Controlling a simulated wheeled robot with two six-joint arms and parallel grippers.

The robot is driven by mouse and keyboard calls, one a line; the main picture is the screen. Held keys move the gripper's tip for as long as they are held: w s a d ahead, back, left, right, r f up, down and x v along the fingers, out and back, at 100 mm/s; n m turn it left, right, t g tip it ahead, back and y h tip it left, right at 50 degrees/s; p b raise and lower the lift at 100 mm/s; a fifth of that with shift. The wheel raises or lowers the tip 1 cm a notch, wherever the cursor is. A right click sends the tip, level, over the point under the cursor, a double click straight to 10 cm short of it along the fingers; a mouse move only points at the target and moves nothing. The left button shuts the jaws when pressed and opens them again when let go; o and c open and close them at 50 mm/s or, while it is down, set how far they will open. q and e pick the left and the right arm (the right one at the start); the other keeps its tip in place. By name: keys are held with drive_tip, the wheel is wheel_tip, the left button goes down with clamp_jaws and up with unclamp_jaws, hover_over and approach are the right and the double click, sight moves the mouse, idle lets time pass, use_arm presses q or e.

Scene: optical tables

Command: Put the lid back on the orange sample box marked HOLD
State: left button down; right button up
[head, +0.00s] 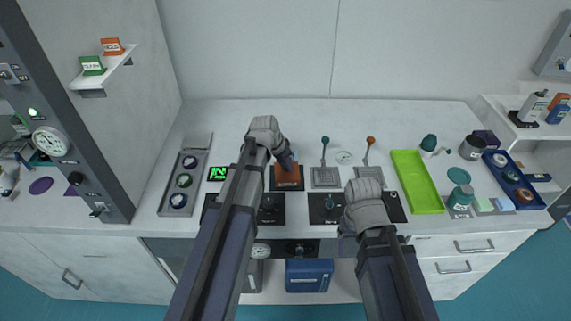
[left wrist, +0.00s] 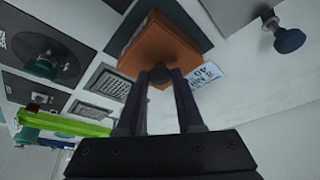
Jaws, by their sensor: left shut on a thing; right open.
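An orange box-shaped piece (head: 288,174) is on a black square at the middle of the bench; its dark front lettering is too small to read. My left gripper (head: 289,163) is above it. In the left wrist view my left gripper (left wrist: 159,78) is shut on a dark round knob on the orange lid (left wrist: 165,45). I cannot tell whether the lid touches the box. Its far side is hidden by the fingers. A small orange block with a white marking (head: 112,47) sits on the wall shelf at left. My right gripper (head: 347,232) is open and empty near the bench's front edge.
Grid pads (head: 326,178) with upright knobbed levers stand right of the orange piece. A green tray (head: 417,182) and a blue tray (head: 527,192) lie further right. A grey tray of round parts (head: 167,208) lies left. The back of the bench is mostly clear.

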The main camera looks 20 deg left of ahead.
use_arm(q)
unclamp_jaws()
idle(0.5)
drive_tip(key=shift+r, duration=0.1)
drive_tip(key=shift+r+p, duration=3.5)
drive_tip(key=shift+p, duration=0.05)
drive_tip(key=shift+f, duration=0.1)
drive_tip(key=shift+c, duration=0.4)
clamp_jaws()
drive_tip(key=shift+f+b, duration=0.4)
drive_tip(key=shift+b, duration=0.1)
